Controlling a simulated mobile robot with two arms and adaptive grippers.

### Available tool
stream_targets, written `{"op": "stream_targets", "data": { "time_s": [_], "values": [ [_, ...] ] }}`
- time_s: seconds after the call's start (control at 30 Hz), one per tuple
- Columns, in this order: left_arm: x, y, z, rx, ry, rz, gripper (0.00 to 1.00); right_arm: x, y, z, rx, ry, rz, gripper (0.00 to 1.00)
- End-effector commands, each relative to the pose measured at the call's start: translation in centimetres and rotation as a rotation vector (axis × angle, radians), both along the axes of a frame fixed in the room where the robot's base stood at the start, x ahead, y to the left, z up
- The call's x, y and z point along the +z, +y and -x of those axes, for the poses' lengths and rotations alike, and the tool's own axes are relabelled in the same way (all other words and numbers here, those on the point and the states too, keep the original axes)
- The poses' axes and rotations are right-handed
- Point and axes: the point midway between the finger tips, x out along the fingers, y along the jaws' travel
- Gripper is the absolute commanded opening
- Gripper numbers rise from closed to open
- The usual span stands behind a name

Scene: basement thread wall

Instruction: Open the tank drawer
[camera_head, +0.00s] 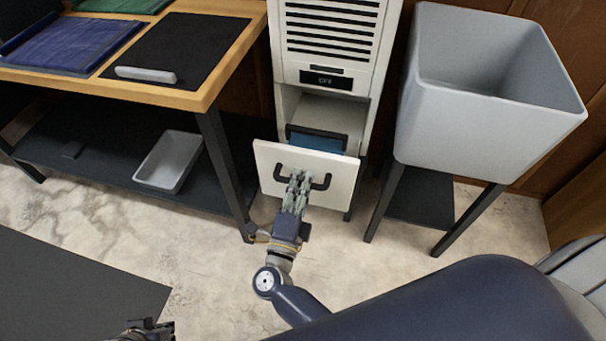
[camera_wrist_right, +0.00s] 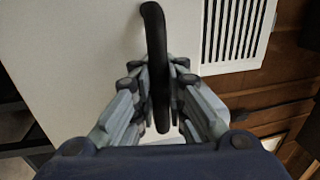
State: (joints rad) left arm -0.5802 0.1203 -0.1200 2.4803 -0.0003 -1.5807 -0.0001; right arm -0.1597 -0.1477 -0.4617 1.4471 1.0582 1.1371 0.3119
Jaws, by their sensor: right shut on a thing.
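The white tank drawer front (camera_head: 272,167) stands out from the tall white cabinet (camera_head: 335,70), with an opening behind it. A blue tank (camera_head: 315,141) with a dark rim shows partly behind the drawer front. My right gripper (camera_head: 297,182) is shut on the black drawer handle (camera_head: 323,184). In the right wrist view the handle (camera_wrist_right: 156,50) runs between the two fingers of my right gripper (camera_wrist_right: 160,95). A small part of my left gripper (camera_head: 150,328) shows at the bottom edge of the head view; its fingers cannot be made out.
A grey basin (camera_head: 490,115) on dark legs stands to the right of the cabinet. A wooden table (camera_head: 222,60) stands to the left, with a grey tray (camera_head: 168,162) on its lower shelf. The floor in front of the drawer is clear.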

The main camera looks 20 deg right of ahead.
Motion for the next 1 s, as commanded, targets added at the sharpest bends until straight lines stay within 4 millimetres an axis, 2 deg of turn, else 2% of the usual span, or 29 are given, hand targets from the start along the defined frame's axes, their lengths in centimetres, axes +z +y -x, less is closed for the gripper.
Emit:
{"op": "stream_targets", "data": {
  "time_s": [0.2,0.23,0.3,0.33,0.73,1.0],
  "values": [
    [0.0,0.0,0.0,0.000,-0.001,0.000,0.00,-0.3,0.0,0.1,0.001,0.007,-0.002,0.00],
    [0.0,0.0,0.0,0.000,-0.001,0.000,0.00,-0.3,0.0,0.1,0.001,0.007,-0.002,0.11],
    [0.0,0.0,0.0,0.000,-0.001,0.000,0.00,-0.3,0.0,0.1,0.001,0.007,-0.002,0.27],
    [0.0,0.0,0.0,0.000,-0.001,0.000,0.00,-0.3,0.0,0.1,0.001,0.006,-0.002,0.32],
    [0.0,0.0,0.0,0.001,-0.001,0.001,0.00,-0.2,0.2,0.3,0.000,0.004,-0.001,0.32],
    [0.0,0.0,0.0,0.001,-0.001,0.001,0.00,-1.0,2.3,3.3,0.001,0.007,-0.002,0.32]
  ]
}}
